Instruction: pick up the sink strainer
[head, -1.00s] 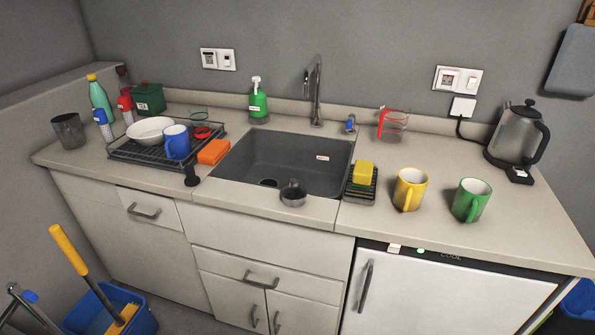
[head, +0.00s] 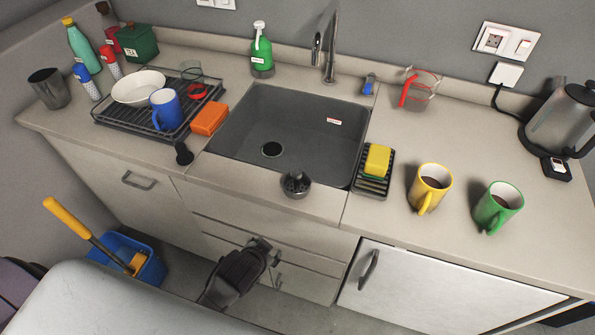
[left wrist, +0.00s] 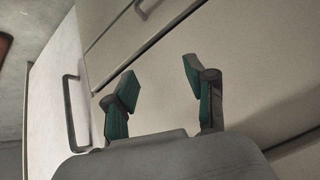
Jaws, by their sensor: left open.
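The sink strainer (head: 295,185) is a small, dark metal cup with a knob in its middle. It sits on the front rim of the sink (head: 290,130), just right of the rim's middle. My left gripper (head: 264,246) is below the counter, in front of the drawers, lower and slightly left of the strainer and apart from it. The left wrist view shows the left gripper (left wrist: 161,78) open and empty, facing the cabinet fronts; the strainer is not in that view. My right gripper is not in view.
A black sponge rack (head: 372,183) with a yellow sponge (head: 377,159) stands right of the strainer. Yellow (head: 431,187) and green (head: 497,206) mugs are farther right. A small black object (head: 183,153) and an orange block (head: 209,119) lie left of the sink. The drawer handles protrude.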

